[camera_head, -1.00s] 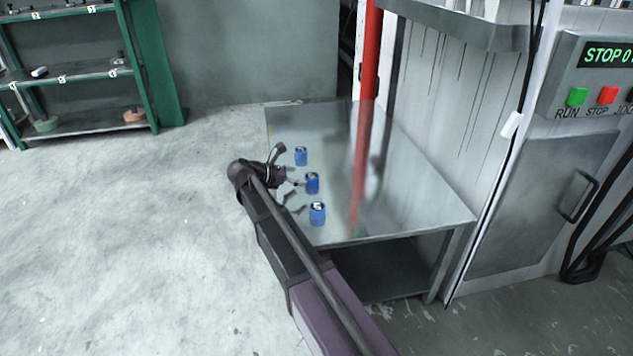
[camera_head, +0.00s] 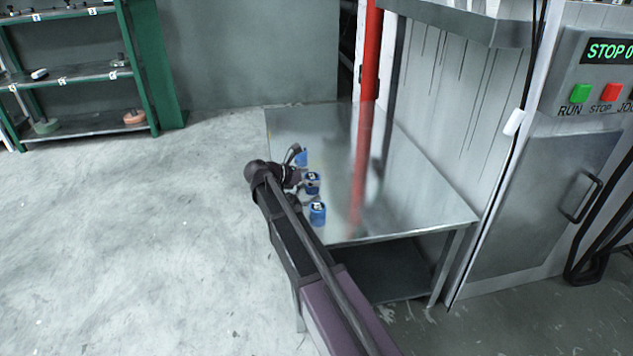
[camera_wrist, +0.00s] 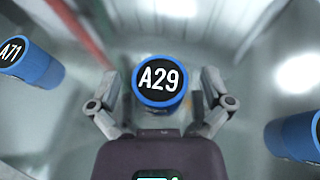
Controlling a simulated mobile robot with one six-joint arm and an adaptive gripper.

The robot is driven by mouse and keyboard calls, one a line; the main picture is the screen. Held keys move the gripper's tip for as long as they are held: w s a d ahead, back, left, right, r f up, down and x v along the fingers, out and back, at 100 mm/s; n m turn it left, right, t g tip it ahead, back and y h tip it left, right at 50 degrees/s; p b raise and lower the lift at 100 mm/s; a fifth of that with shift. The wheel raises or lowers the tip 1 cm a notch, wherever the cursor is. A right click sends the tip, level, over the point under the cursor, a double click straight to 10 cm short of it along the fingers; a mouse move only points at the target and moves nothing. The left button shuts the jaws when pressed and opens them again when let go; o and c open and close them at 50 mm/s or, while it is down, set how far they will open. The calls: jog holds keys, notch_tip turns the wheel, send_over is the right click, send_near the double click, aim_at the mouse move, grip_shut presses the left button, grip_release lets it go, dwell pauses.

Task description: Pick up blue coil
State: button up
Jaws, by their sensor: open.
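Three blue coils stand upright on the metal table (camera_head: 420,205). The middle coil (camera_head: 313,180) has a black top marked A29 and also shows in the wrist view (camera_wrist: 160,82), between my open fingers. The far coil (camera_head: 302,156) is partly hidden behind my gripper in the head view. The near coil (camera_head: 317,214) stands towards the table's front. In the wrist view a coil marked A71 (camera_wrist: 38,68) is at the left and another coil (camera_wrist: 298,136) is at the right edge. My gripper (camera_wrist: 160,105) is open, its fingers on either side of the A29 coil; I cannot tell if they touch it.
A red post (camera_head: 368,75) rises behind the table and is reflected in its top. A machine with a control panel (camera_head: 600,75) and a cabinet door (camera_head: 545,205) stands at the right. A green shelf (camera_head: 140,65) is at the far left. The right of the tabletop is clear.

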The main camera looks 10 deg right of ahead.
aim_at(312, 176)
dwell(0.4)
jog(key=c, duration=1.1)
jog(key=shift+r, duration=0.15)
jog(key=shift+c, duration=0.2)
notch_tip(312, 176, up, 3)
jog(key=p, duration=0.3)
jog(key=shift+r, duration=0.15)
jog(key=s, duration=0.5)
jog(key=s+r+p, duration=0.1)
jog(key=s, duration=0.4)
jog(key=s+p, duration=0.1)
jog(key=s, duration=0.5)
jog(key=shift+d+r, duration=0.2)
jog(key=shift+r, duration=0.05)
